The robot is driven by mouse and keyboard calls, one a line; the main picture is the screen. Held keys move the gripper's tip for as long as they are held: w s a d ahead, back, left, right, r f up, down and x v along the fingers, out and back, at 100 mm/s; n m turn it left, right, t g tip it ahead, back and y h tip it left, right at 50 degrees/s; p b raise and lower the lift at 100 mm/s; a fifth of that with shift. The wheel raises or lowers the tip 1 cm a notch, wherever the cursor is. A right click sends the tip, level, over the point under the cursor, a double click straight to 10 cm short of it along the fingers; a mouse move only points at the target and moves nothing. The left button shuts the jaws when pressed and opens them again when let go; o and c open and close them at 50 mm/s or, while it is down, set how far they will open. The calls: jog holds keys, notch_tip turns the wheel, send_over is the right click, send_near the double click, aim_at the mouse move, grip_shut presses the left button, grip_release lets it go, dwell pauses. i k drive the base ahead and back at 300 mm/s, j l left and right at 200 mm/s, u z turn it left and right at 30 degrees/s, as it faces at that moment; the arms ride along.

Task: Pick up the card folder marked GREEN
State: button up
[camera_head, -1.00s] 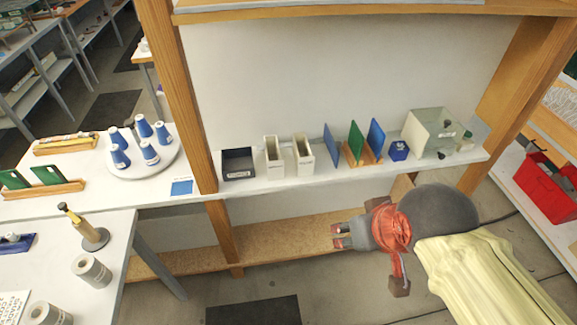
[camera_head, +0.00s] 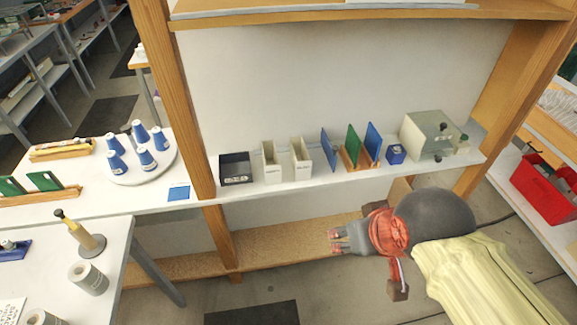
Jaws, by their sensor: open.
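A green card folder (camera_head: 353,144) stands upright on the white shelf, in a wooden holder (camera_head: 350,164), between a blue folder (camera_head: 328,149) on its left and another blue folder (camera_head: 373,142) on its right. Two more green folders, one nearer (camera_head: 44,181) and one at the far left (camera_head: 11,186), stand in a wooden holder on the left table. No marking is legible on any of them. My gripper (camera_head: 333,241) is open and empty. It is below the shelf, in front of the lower wooden board, clear of every folder.
The shelf edge (camera_head: 300,184) lies above my gripper. A wooden post (camera_head: 174,100) rises at the left. A red crate (camera_head: 546,187) sits at the right.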

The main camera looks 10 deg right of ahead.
aim_at(272, 168)
jog(key=i+j+u, duration=0.15)
jog(key=u, duration=0.2)
jog(key=i+j+u, duration=0.1)
jog(key=u, duration=0.25)
jog(key=i+u, duration=0.35)
jog(key=k+j, duration=0.05)
jog(key=k, duration=0.05)
